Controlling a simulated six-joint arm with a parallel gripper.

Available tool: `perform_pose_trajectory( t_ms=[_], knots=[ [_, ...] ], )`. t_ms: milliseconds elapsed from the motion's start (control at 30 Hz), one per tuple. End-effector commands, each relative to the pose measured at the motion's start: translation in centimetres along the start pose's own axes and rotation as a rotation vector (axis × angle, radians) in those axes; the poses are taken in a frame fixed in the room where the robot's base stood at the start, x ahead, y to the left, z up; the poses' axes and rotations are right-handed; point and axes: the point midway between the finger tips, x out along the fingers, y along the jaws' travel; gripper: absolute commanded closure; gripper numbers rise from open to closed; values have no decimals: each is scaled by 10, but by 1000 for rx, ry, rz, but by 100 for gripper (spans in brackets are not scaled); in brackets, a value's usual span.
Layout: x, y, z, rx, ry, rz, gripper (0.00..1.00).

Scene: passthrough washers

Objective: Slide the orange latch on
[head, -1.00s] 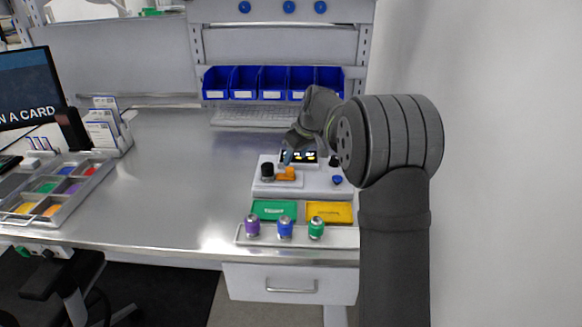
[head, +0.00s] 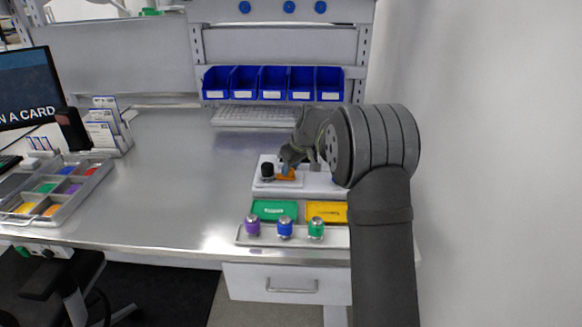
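The orange latch (head: 287,176) sits on a white device (head: 313,189) near the middle of the bench, just right of a black knob (head: 267,171). My gripper (head: 286,170) is at the latch, with its tip over or against the latch's upper side. I cannot tell whether it touches. The fingers are small and partly merged with the wrist, so their opening does not show. My arm hides the right part of the device and its small display.
A green tray (head: 274,210) and a yellow tray (head: 327,211) lie in front of the device. Purple (head: 252,226), blue (head: 285,228) and green (head: 316,229) capped pieces stand near the bench's front edge. A keyboard (head: 254,116) and blue bins (head: 272,82) are behind. The bench's left middle is clear.

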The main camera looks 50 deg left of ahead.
Motion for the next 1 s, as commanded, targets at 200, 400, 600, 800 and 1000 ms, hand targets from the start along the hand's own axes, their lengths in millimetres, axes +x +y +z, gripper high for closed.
perform_pose_trajectory(
  t_ms=[200,400,600,800,1000],
  knots=[
    [2,-6,-5,-1,-1,-1,100],
    [4,-11,-11,-1,-1,0,100],
    [4,-12,-12,-1,1,-2,58],
    [4,-11,-11,0,0,-1,51],
    [-1,-11,-10,0,0,0,51]
  ],
)
